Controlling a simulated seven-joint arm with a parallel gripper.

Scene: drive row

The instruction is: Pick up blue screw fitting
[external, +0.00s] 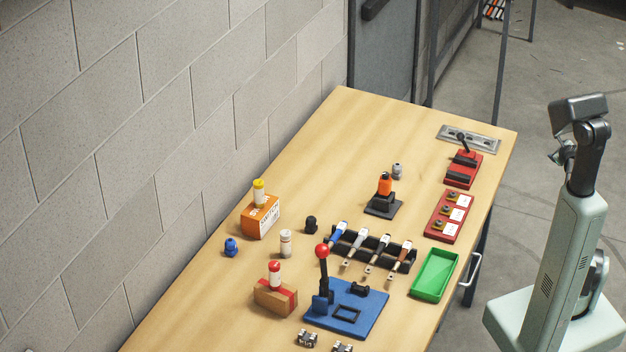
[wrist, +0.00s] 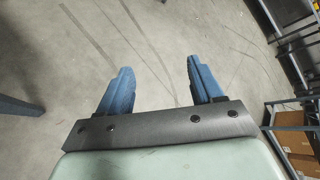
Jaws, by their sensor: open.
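A small blue fitting (external: 231,247) stands on the wooden table near its wall-side edge, left of the orange and white box. It looks like the blue screw fitting, though it is small in the picture. My gripper (wrist: 160,88) shows in the wrist view with its two blue fingers apart and nothing between them. In the external view my arm is at the right, beside the table and far from the blue fitting. The fitting is not in the wrist view.
The orange and white box (external: 262,218) carries a yellow-topped bottle (external: 258,191). A black fitting (external: 310,225) and a white bottle (external: 286,243) stand nearby. A blue base (external: 365,312) with a red-knobbed lever, a tool rack (external: 399,264) and a green tray (external: 434,275) lie between.

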